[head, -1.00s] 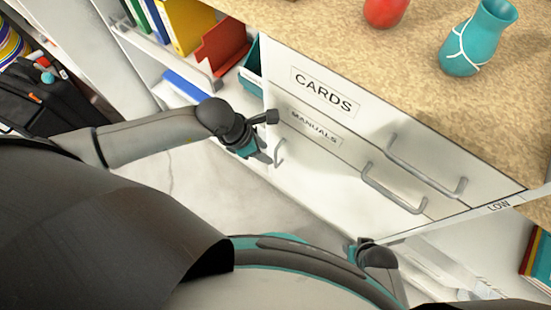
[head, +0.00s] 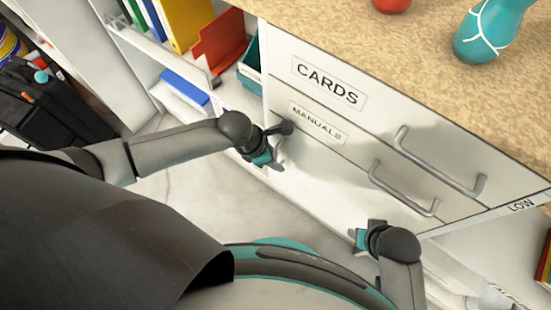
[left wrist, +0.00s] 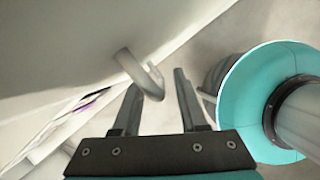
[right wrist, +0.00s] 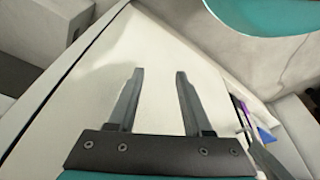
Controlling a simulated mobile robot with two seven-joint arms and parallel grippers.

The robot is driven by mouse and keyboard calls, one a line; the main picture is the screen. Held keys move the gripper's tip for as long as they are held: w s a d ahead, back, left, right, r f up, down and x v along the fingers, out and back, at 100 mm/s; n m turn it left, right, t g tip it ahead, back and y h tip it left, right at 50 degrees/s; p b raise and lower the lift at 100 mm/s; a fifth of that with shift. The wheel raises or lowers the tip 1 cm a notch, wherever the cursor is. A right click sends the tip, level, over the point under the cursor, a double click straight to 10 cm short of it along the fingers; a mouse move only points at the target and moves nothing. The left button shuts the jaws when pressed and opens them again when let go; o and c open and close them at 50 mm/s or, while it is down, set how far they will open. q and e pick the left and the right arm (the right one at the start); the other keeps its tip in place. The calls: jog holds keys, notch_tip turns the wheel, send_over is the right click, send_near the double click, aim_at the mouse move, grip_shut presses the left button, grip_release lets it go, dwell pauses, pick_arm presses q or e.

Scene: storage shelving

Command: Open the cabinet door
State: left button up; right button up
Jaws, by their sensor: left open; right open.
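The white cabinet door (head: 330,180) is below the drawers in the head view and looks shut. Its curved grey handle (left wrist: 128,64) shows in the left wrist view; in the head view my left gripper mostly hides it. My left gripper (head: 272,162) is open at the door's left side. In the left wrist view its fingertips (left wrist: 153,84) are on either side of the handle's free end; I cannot tell if they touch it. My right gripper (head: 356,237) is open and empty, low before the door; its fingers (right wrist: 159,75) show against a pale panel (right wrist: 155,45).
Drawers labelled CARDS (head: 372,115) and MANUALS (head: 352,150) have bar handles above the door. A speckled countertop (head: 400,45) carries a teal vase (head: 490,35) and a red object (head: 391,5). Shelves with folders (head: 180,22) stand left. A black bag (head: 45,105) is far left.

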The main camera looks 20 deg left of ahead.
dwell(0.3)
pick_arm(q)
jog(key=shift+f, duration=0.1)
grip_shut()
dwell(1.2)
